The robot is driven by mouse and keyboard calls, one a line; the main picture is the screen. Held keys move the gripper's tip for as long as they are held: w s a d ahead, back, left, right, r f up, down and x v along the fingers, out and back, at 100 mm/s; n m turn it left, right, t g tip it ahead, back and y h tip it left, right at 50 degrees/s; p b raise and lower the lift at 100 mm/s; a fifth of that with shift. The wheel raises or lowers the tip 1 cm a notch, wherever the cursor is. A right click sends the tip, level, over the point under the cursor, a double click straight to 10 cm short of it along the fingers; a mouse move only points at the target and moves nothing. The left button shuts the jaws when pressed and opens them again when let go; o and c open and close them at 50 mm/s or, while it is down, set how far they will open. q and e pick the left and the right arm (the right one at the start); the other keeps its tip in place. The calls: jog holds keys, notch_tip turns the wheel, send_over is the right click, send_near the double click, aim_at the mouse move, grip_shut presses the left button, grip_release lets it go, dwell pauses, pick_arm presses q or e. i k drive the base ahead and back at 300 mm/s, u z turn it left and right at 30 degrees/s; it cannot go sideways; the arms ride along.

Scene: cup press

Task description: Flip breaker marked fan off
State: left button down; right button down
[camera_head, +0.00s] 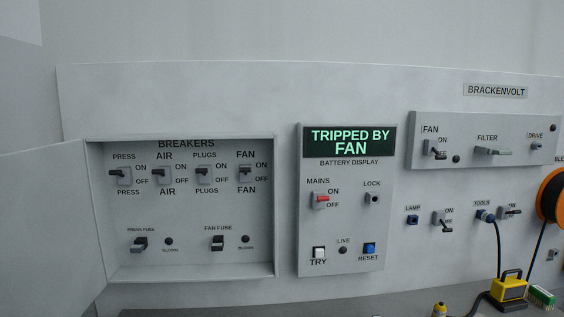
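The breaker marked FAN (245,174) is the rightmost of the top row in the open BREAKERS box (188,270), at the left of the wall panel. Its black lever sticks out near the level of the ON label; at this size I cannot be sure of its exact position. The PRESS breaker (123,174), AIR breaker (163,174) and PLUGS breaker (206,174) stand to its left with similar levers. The battery display (349,141) reads "TRIPPED BY FAN". Neither of my grippers is in view.
The box door (45,220) stands open at the left. A separate FAN switch (435,149) sits on the right panel, its lever angled down. The red MAINS switch (321,200) is under the display. A yellow device (508,289) stands on the bench at right.

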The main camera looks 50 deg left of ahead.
aim_at(247, 170)
jog(key=u, duration=0.6)
jog(key=i, duration=1.05)
jog(key=u, duration=0.85)
